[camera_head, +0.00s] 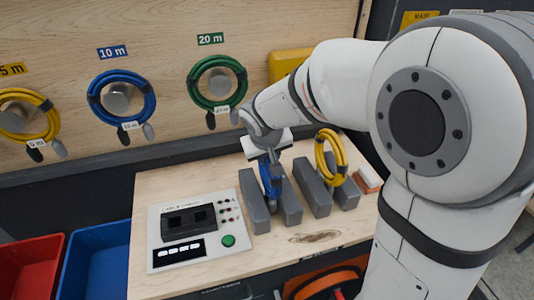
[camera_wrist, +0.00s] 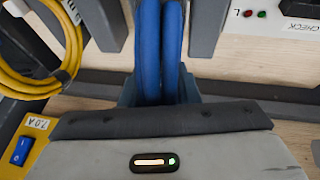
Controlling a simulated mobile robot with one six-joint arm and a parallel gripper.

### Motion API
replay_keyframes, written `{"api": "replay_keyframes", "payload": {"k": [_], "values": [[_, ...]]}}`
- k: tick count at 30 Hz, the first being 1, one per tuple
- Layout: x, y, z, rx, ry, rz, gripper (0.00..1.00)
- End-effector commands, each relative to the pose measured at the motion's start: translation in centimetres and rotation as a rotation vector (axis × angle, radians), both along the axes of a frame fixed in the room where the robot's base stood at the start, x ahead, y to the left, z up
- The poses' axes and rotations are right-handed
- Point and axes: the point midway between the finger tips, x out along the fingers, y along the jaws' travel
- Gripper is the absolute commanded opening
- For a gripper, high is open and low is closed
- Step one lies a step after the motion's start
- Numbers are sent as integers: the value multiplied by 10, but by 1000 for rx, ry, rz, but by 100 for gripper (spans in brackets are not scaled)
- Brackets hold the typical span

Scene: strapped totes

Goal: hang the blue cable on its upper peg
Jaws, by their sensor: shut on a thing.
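The blue cable (camera_head: 271,187) is a coil standing on edge between two grey blocks on the wooden bench. My gripper (camera_head: 268,158) points down at the coil's top and is shut on it. In the wrist view two blue strands of the cable (camera_wrist: 148,45) run into my gripper (camera_wrist: 160,93). Another blue coil (camera_head: 94,103) hangs on a round grey peg (camera_head: 118,98) under a blue "10 m" label (camera_head: 112,52) on the wooden board. The lower part of the held coil is partly hidden by the blocks.
A green coil (camera_head: 194,89) and a yellow coil (camera_head: 47,112) hang on neighbouring pegs. Another yellow coil (camera_head: 331,155) stands between grey blocks (camera_head: 312,187) to the right. A tester panel (camera_head: 170,260) lies left. Red (camera_head: 30,268) and blue bins (camera_head: 92,268) stand beside the bench.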

Motion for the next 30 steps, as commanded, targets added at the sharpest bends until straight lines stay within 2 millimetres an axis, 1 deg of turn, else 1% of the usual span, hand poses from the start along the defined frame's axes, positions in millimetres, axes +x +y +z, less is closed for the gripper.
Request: {"api": "replay_keyframes", "payload": {"k": [4, 5, 12, 26, 30], "values": [[1, 1, -2, 1, -5, 1, 0], [0, 0, -3, 0, 0, 1, 31], [0, 1, -3, 0, 0, 1, 51], [-1, 1, -1, 0, 0, 2, 51], [-12, 5, 24, 3, -7, 3, 51]]}}
